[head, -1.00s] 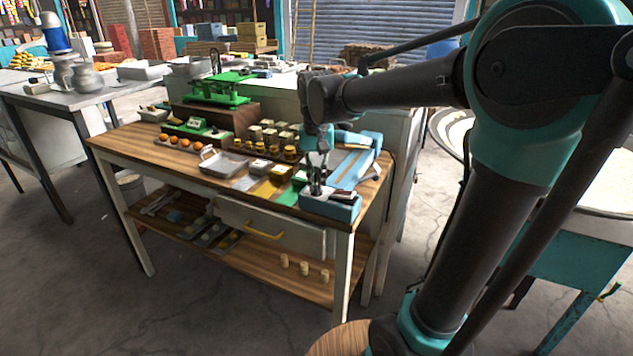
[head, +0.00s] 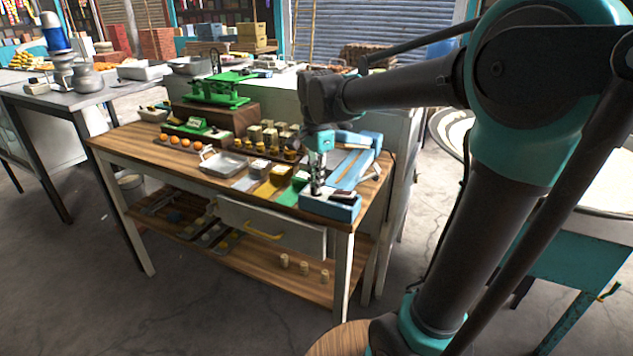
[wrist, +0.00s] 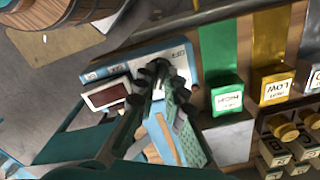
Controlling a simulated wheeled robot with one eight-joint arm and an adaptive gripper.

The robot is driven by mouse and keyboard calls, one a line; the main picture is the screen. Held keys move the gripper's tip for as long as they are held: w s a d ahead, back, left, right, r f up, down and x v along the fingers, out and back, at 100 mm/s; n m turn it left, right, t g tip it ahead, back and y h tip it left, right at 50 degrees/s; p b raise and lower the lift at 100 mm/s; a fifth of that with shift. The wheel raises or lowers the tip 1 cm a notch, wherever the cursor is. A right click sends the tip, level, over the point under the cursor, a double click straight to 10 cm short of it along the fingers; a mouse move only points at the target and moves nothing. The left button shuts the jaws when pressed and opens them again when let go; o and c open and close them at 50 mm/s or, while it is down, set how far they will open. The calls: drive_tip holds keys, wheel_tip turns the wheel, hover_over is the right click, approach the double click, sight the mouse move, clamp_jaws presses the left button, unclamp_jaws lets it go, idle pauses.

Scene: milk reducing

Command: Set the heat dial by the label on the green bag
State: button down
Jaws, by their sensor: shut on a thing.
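My gripper (head: 317,190) points down at the blue box (head: 342,207) on the front right of the wooden table. In the wrist view my gripper (wrist: 160,75) has its fingers close together at the labelled part of the blue box (wrist: 183,62). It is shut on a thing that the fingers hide. A green block (wrist: 226,93) with a white label stands at the end of a green strip. A yellow block (wrist: 274,80) beside it reads LOW. I cannot make out a green bag or a heat dial.
A dark red pad in a white frame (wrist: 104,95) lies by the fingers. A metal tray (head: 224,162), a row of orange balls (head: 180,142) and several small jars and blocks stand farther left and back. A green scale (head: 220,88) stands behind. A drawer (head: 270,228) is under the tabletop.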

drive_tip(key=shift+m, duration=1.5)
drive_tip(key=c, duration=1.6)
unclamp_jaws()
wheel_tip(320, 180, up, 12)
